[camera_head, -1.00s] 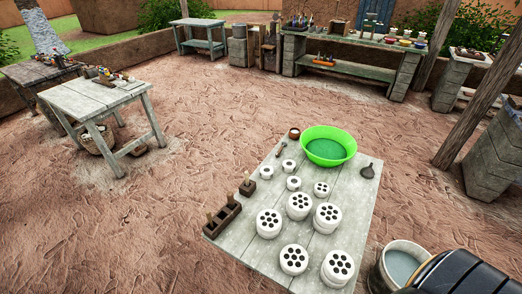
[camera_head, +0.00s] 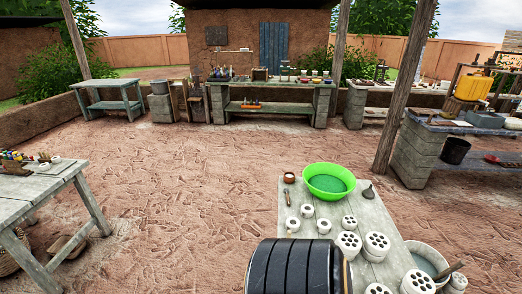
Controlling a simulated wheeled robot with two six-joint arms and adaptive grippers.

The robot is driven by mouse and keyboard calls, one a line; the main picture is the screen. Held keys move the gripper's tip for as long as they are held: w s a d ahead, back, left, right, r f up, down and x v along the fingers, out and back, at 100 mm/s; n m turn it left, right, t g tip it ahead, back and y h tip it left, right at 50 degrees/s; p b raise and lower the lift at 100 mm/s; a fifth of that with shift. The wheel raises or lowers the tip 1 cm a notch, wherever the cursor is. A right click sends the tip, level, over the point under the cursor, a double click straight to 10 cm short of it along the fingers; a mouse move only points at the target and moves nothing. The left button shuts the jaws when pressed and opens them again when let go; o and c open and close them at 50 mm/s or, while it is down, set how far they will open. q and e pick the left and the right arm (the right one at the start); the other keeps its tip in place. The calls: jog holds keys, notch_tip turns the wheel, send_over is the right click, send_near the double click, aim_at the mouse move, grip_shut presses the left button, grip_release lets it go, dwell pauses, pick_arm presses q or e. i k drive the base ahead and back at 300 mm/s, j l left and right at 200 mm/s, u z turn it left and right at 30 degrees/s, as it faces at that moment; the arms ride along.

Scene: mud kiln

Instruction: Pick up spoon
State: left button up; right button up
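No spoon can be made out for certain. A small dark object with a rounded body and a short stem (camera_head: 368,192) lies on the near wooden table (camera_head: 266,234), right of the green basin (camera_head: 329,181). A thin brown tool (camera_head: 288,197) lies left of the basin, below a small brown cup (camera_head: 289,177). Either could be a utensil; they are too small to tell. A black ribbed part of my own body covers the table's lower left part. Neither gripper shows.
Several white pieces with holes (camera_head: 349,245) stand on the near table. A bucket (camera_head: 430,261) stands at its right. A grey table (camera_head: 40,188) is at the left. Workbenches (camera_head: 265,107) line the back, and open dirt ground (camera_head: 180,190) lies between.

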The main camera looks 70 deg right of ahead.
aim_at(286, 190)
jog(key=i+z, duration=0.7)
jog(key=z, duration=0.15)
jog(key=i+j+z, duration=0.2)
jog(key=z, duration=0.2)
jog(key=i+z, duration=0.3)
jog(key=z, duration=0.2)
jog(key=i+z, duration=0.3)
jog(key=z, duration=0.15)
jog(key=i+j+z, duration=0.1)
jog(key=i+z, duration=0.2)
jog(key=z, duration=0.2)
jog(key=i+j+z, duration=0.25)
jog(key=z, duration=0.25)
jog(key=i+j+z, duration=0.2)
jog(key=j+z, duration=0.25)
jog(key=l, duration=0.1)
